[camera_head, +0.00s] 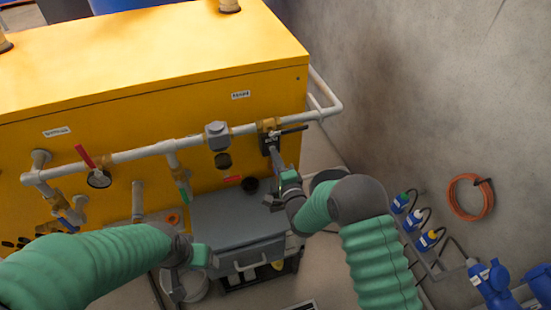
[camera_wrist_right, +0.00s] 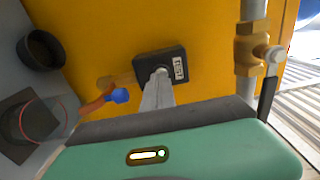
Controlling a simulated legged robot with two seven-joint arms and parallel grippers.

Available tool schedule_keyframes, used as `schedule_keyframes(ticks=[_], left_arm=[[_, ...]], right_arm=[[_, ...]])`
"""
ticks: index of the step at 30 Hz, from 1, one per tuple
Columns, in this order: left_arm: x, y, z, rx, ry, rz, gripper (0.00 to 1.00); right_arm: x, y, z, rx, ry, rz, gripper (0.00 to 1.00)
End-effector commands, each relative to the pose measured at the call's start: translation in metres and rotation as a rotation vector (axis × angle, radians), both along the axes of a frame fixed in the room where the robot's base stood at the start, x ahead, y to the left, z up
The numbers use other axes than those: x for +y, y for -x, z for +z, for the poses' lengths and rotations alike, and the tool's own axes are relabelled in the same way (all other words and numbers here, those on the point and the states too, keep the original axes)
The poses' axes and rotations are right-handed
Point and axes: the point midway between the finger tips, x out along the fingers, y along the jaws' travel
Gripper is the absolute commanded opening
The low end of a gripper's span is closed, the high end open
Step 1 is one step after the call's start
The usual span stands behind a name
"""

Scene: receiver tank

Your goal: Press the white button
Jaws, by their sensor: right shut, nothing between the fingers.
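A dark square box (camera_wrist_right: 172,66) with a white label is mounted on the yellow tank (camera_wrist_right: 110,30); the same box (camera_head: 269,142) shows small in the head view, below the white pipe. My right gripper (camera_wrist_right: 160,78) is shut and empty, its grey fingertips at the middle of the box's face. A pale round spot, likely the white button, shows at the tips and is mostly hidden by them. I cannot tell whether it is pressed in. In the head view my right gripper (camera_head: 274,156) reaches up to the box. My left gripper (camera_head: 174,288) hangs low, its fingers unclear.
A white pipe (camera_head: 140,154) with valves runs across the tank front. A brass valve (camera_wrist_right: 252,55) with a dark handle is right of the box. A grey lidded box (camera_head: 235,218) stands below. Blue plugs (camera_head: 405,203) and an orange hose coil (camera_head: 470,198) are on the right wall.

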Motion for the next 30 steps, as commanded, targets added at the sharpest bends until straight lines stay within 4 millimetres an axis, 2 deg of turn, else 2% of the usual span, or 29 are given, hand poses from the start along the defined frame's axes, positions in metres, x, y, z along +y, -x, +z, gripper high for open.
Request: schedule_keyframes(ticks=[3,14,20,30], left_arm=[[0.0,0.0,-0.002,0.0,0.0,0.0,0.77],[0.0,0.0,-0.004,0.0,0.0,0.0,0.77],[0.0,0.0,-0.014,0.0,0.0,0.0,0.77],[0.0,0.0,-0.013,0.0,0.0,0.0,0.77]], right_arm=[[0.003,-0.007,0.0,0.0,0.001,0.0,0.0],[0.003,-0.01,-0.001,0.0,0.0,0.0,0.0],[0.009,-0.028,-0.001,-0.003,-0.002,0.0,0.0],[0.009,-0.03,0.003,-0.007,-0.002,-0.002,0.0]])
